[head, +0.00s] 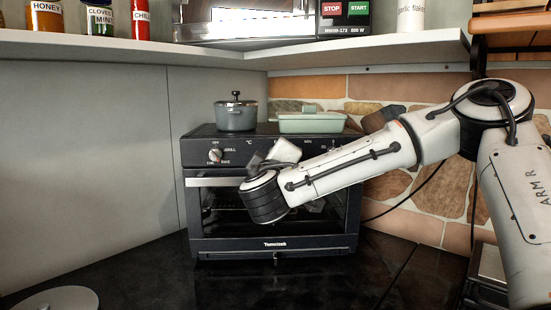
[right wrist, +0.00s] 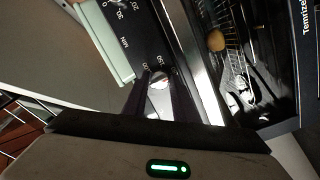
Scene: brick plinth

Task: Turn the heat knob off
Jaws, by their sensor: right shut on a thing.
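A black toaster oven (head: 275,243) stands on the dark counter, with knobs along its upper front panel. My right gripper (head: 256,162) is at this panel, in front of its middle part. In the right wrist view, my right gripper (right wrist: 160,88) has its two dark fingers on either side of a pale, shiny knob (right wrist: 158,79), shut on it. I take this for the heat knob, near the °C mark; my gripper hides it in the head view. Its exact setting cannot be read. The left function knob (head: 215,155) is clear of the gripper. My left gripper is not in view.
A grey lidded pot (head: 236,117) and a pale green dish (head: 311,123) stand on the oven top, close above the panel. A shelf (head: 120,46) with jars and a microwave hangs above. The counter (head: 130,265) at the left front is mostly clear.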

